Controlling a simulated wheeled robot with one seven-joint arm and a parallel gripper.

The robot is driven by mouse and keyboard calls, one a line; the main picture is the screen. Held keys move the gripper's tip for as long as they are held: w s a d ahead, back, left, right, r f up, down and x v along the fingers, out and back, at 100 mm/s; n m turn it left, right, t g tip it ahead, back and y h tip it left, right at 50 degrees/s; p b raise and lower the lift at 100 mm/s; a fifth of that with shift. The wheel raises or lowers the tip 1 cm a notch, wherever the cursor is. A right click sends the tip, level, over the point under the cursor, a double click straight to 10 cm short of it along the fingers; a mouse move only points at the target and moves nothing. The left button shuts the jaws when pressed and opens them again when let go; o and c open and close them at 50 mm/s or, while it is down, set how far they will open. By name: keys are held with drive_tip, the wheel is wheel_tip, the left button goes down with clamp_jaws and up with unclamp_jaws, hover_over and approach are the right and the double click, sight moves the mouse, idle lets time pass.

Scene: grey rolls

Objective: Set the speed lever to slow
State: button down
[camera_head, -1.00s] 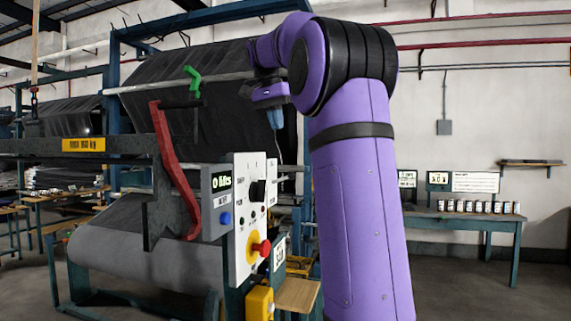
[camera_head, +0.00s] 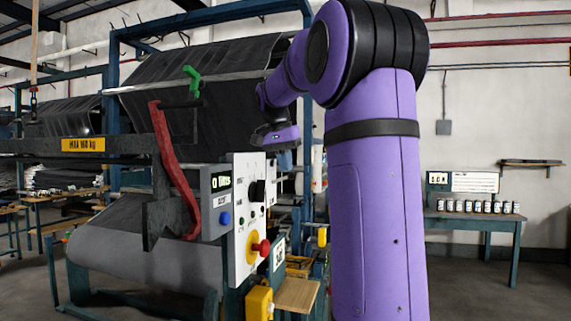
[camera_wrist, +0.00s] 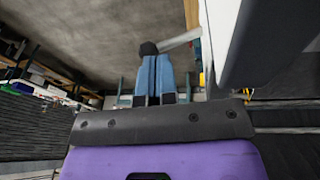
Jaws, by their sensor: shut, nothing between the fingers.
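In the wrist view a pale rod with a black knob (camera_wrist: 149,48) reaches in from the white box at right; it looks like the speed lever, though no slow mark is readable. The blue fingers of my gripper (camera_wrist: 155,58) are shut and empty, their tips right by the knob; I cannot tell whether they touch it. In the head view my gripper (camera_head: 285,160) points down behind the right edge of the control panel (camera_head: 248,215), partly hidden. The lever cannot be made out there.
The panel carries a black dial (camera_head: 257,190) and a red button (camera_head: 262,248). Left of it are a display box (camera_head: 216,200), a curved red lever (camera_head: 174,170) and a green handle (camera_head: 193,80). A dark roll (camera_head: 200,85) hangs behind. A bench (camera_head: 475,222) stands at right.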

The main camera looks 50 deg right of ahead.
drive_tip(key=shift+s+d+f+t+y, duration=0.1)
drive_tip(key=shift+s+f+t+y, duration=0.15)
drive_tip(key=shift+t, duration=0.45)
drive_tip(key=shift+s+d+f+t+y, duration=0.1)
drive_tip(key=shift+s+f+t+y, duration=0.05)
drive_tip(key=shift+s+t+y, duration=0.15)
drive_tip(key=t, duration=0.1)
drive_tip(key=s+f+t, duration=0.1)
drive_tip(key=t, duration=0.1)
drive_tip(key=shift+d+f+m+y, duration=0.2)
drive_tip(key=shift+f+m+y, duration=0.05)
drive_tip(key=shift+m+y, duration=0.1)
drive_tip(key=shift+w, duration=0.2)
drive_tip(key=shift+r, duration=0.15)
drive_tip(key=shift+r, duration=0.75)
